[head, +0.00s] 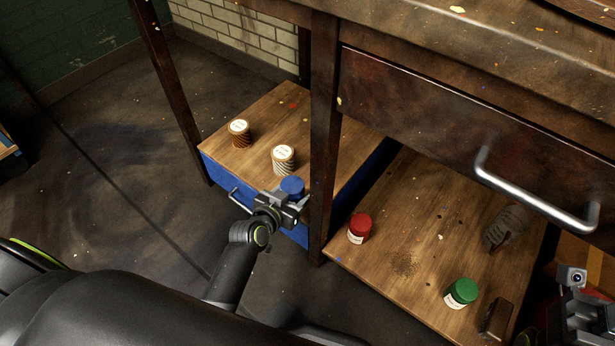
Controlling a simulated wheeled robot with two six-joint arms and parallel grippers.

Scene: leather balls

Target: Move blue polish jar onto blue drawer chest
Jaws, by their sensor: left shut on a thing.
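The blue polish jar (292,186) is in my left gripper (294,198), over the front edge of the blue drawer chest (219,176). My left gripper is shut on the jar, and its body hides the jar's lower part. I cannot tell whether the jar touches the wooden top. The chest has a blue front with a metal handle and a wooden top. My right gripper (575,290) shows only in part at the lower right corner, and its fingers cannot be made out.
On the chest top stand a brown jar (239,134) and a white striped jar (283,160), near the blue jar. A dark table post (323,130) rises just right of my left gripper. A lower wooden board holds a red jar (359,229), a green jar (460,293) and brushes.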

